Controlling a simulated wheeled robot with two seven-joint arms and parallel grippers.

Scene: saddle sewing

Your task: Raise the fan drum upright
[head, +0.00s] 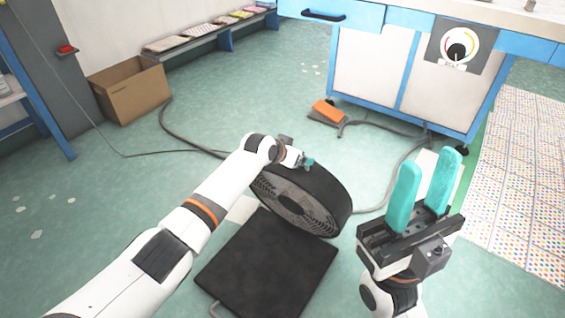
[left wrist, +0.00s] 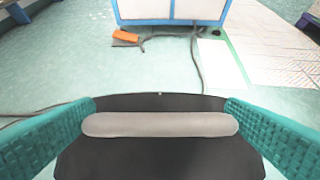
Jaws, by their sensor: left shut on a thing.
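The black fan drum (head: 334,190) stands on its rim, leaning, with its round grille (head: 295,208) facing toward me and the lower left. It is at the far edge of a flat black plate (head: 268,262); whether they touch is unclear. My left gripper (head: 306,162) is at the drum's top, shut on its grey handle. In the left wrist view, the handle (left wrist: 160,124) lies between the teal fingertips, across the drum's dark rim (left wrist: 160,160). My right gripper (head: 428,185) is open and empty, right of the drum, with its teal fingers pointing up.
A blue-and-white workbench (head: 375,65) with a dial stands at the back. An orange pedal (head: 328,112) and grey cables lie on the floor before it. A cardboard box (head: 128,90) is at the back left. A dotted mat (head: 520,180) lies right. Floor left of the drum is mostly clear.

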